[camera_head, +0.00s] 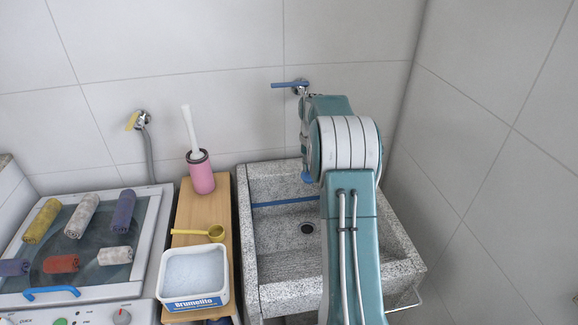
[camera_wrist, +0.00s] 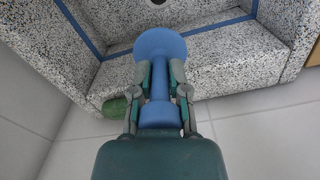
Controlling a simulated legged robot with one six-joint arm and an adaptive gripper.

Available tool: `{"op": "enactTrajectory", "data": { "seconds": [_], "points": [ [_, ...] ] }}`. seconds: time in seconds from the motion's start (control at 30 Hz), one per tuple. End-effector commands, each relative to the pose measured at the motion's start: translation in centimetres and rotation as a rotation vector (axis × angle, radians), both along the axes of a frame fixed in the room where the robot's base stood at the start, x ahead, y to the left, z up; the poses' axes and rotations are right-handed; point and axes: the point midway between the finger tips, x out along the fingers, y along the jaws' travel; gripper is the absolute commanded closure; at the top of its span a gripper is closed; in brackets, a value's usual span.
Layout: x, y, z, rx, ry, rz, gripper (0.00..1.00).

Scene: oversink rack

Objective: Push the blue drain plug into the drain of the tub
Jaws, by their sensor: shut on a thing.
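The blue drain plug (camera_wrist: 160,44) has a wide round head and a narrower stem. My gripper (camera_wrist: 160,76) is shut on its stem, and the head points away from my palm. In the head view a small part of the plug (camera_head: 306,176) shows beside my arm, above the tub. The speckled grey stone tub (camera_head: 275,273) has a dark round drain (camera_head: 307,228) in its floor. The drain (camera_wrist: 158,1) also shows at the top edge of the wrist view, beyond the plug head. The plug is apart from the drain. My arm hides the tub's right part.
A blue strip (camera_head: 288,202) runs along the tub's inside. A blue-handled tap (camera_head: 290,85) is on the wall behind. Left of the tub, a wooden board (camera_head: 215,213) holds a pink brush holder (camera_head: 201,173) and white container (camera_head: 194,272).

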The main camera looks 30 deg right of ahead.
Motion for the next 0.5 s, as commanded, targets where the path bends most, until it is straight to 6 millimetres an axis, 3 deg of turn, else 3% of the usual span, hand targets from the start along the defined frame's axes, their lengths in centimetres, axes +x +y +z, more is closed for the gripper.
{"op": "enactTrajectory", "data": {
  "seconds": [0.17, 0.5],
  "points": [
    [-0.2, -0.4, -0.5, 0.001, 0.001, 0.0, 1.0],
    [-0.2, -0.4, -3.2, 0.001, 0.001, 0.0, 1.0]
  ]
}}
